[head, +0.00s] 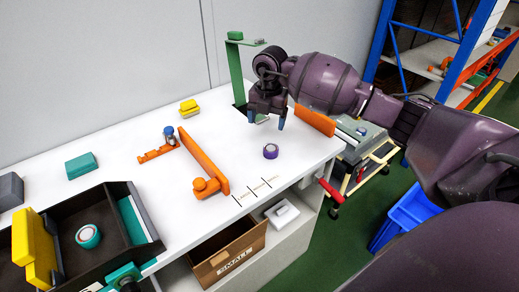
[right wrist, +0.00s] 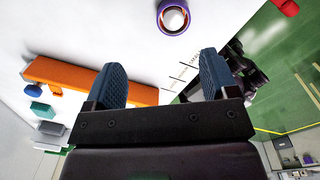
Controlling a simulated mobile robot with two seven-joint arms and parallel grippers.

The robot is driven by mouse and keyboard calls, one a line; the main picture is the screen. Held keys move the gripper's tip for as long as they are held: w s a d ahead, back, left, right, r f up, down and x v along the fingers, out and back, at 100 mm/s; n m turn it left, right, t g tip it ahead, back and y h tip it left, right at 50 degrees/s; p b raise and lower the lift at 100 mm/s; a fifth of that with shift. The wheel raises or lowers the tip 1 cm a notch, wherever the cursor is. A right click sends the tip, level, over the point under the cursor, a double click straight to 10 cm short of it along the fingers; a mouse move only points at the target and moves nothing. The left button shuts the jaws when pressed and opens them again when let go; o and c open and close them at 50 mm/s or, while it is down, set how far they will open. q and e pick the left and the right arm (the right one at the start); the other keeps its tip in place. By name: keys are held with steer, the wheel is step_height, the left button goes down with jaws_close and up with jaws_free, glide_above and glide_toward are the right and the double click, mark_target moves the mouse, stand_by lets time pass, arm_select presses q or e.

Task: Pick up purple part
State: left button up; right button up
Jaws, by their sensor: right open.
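The purple part (head: 270,151) is a small round ring with a pale centre. It lies on the white table (head: 130,128), right of the long orange bar. In the right wrist view the purple part (right wrist: 173,17) is at the top, beyond the fingertips and apart from them. My right gripper (head: 266,118) is above the table, behind the purple part in the head view, with its fingers pointing down. Its two blue fingers (right wrist: 163,78) are spread apart with nothing between them. My left gripper is not clearly in view.
An orange bar (head: 203,160) stands left of the part, and an orange plate (head: 315,120) stands near my right gripper. A green post (head: 236,75) rises behind. A dark tray (head: 100,205) is at the left. A cardboard box (head: 228,256) is below the table.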

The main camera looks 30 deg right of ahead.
steer(key=shift+s+d+f+m, duration=0.25)
steer(key=shift+s+f+m, duration=0.05)
steer(key=shift+s+m, duration=0.3)
glide_above(271, 148)
steer(key=f, duration=0.4)
steer(key=shift+w+a+f+b, duration=0.15)
steer(key=shift+a+f+b, duration=0.1)
steer(key=shift+b, duration=0.15)
steer(key=shift+f, duration=0.7)
steer(key=f, duration=0.2)
steer(key=f+b, duration=0.1)
steer(key=shift+d+f, duration=0.25)
steer(key=shift+f, duration=0.45)
steer(key=shift+r, duration=0.1)
steer(key=shift+c, duration=1.2)
steer(key=c, duration=0.7)
steer(key=shift+c, duration=1.1)
arm_select(q)
steer(key=shift+s+d+f, duration=0.1)
steer(key=shift+s+f, duration=0.1)
steer(key=shift+f, duration=0.75)
